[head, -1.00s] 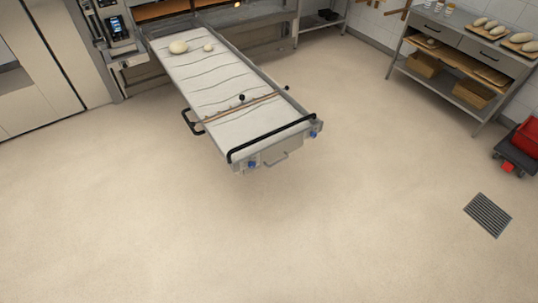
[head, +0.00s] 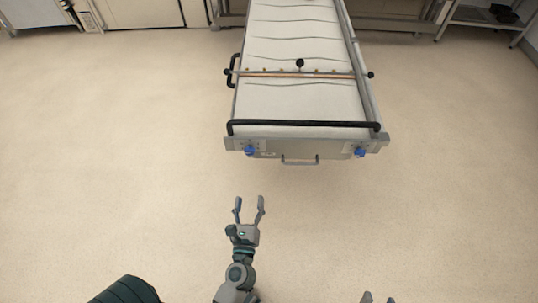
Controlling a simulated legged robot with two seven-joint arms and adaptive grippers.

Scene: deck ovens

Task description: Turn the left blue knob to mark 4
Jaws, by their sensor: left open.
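The left blue knob (head: 249,150) is on the front panel of the long oven loader (head: 305,146), near its left end. A second blue knob (head: 360,152) is near the right end. The marks around the knobs are too small to read. My left gripper (head: 250,203) is open and empty, in front of and below the left knob, clearly apart from it.
A black bar (head: 303,123) runs across the loader's front top edge, and a small metal handle (head: 300,162) hangs between the knobs. A black side handle (head: 233,70) sticks out at the left. The floor (head: 120,150) around the loader's front is clear.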

